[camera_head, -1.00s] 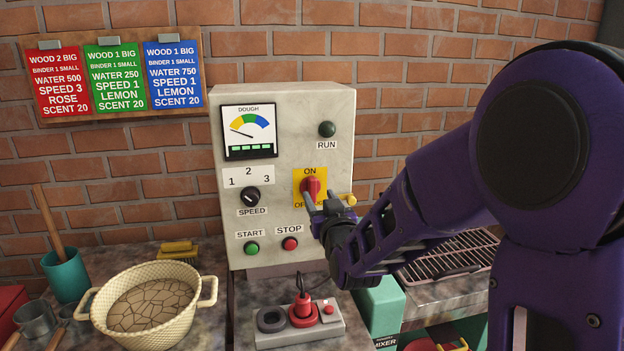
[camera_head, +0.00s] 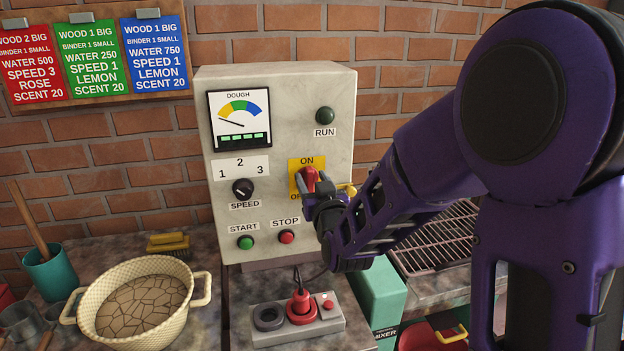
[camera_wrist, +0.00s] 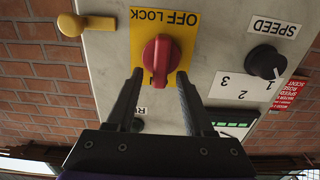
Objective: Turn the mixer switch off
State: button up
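The mixer switch (camera_head: 309,177) is a red rotary knob on a yellow plate (camera_head: 294,165) marked ON at the top and OFF at the bottom. It sits on the front of the pale control box (camera_head: 340,95). In the wrist view the picture is upside down; the knob (camera_wrist: 161,62) stands upright there, with OFF LOCK above it. My gripper (camera_head: 314,185) is open, its fingertips on either side of the knob, with visible gaps. In the wrist view my gripper (camera_wrist: 159,76) hides the ON lettering.
A yellow lever (camera_head: 348,189) sticks out at the box's right side. The speed knob (camera_head: 243,188), green start button (camera_head: 246,242), red stop button (camera_head: 286,236) and dark run lamp (camera_head: 325,115) are on the same face. A red plug (camera_head: 301,303) stands in a socket strip below.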

grip_shut()
